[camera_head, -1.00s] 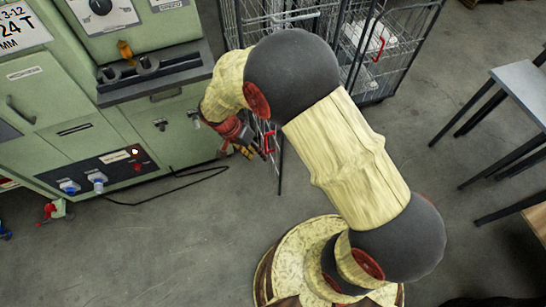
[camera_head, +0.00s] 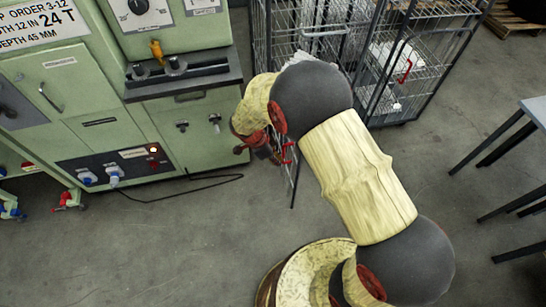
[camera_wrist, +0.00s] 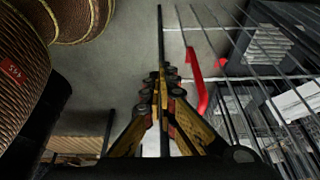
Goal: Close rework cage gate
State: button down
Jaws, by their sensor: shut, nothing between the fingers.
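The rework cage (camera_head: 385,100) is a dark wire-mesh cage at the top centre of the head view. Its gate (camera_head: 295,180) is a wire leaf seen nearly edge-on, standing out from the cage towards me, so it is open. A red handle (camera_head: 288,152) sits on the leaf. In the wrist view the gate's wires (camera_wrist: 235,79) run on the right, with the red handle (camera_wrist: 199,88) right of the fingers. My gripper (camera_wrist: 165,75) is shut and empty, its tips close to a dark upright bar (camera_wrist: 161,30). I cannot tell whether they touch it. My arm partly hides gate and gripper in the head view.
A green machine (camera_head: 60,80) stands left of the gate, with a black cable (camera_head: 185,192) on the floor before it. A grey-topped table (camera_head: 536,112) stands at the right. Another red handle (camera_head: 405,70) shows inside the cage area. The floor between is clear.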

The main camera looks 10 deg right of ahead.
jog(key=shift+w+d+f+b, duration=0.1)
jog(key=shift+d+f+b, duration=0.1)
jog(key=shift+d+f, duration=0.5)
jog(key=shift+s+d+f+b, duration=0.1)
jog(key=shift+d+f+b, duration=0.15)
jog(key=shift+d, duration=0.8)
jog(key=shift+w+d+f+b, duration=0.15)
jog(key=shift+d+f, duration=0.35)
jog(key=shift+d, duration=0.35)
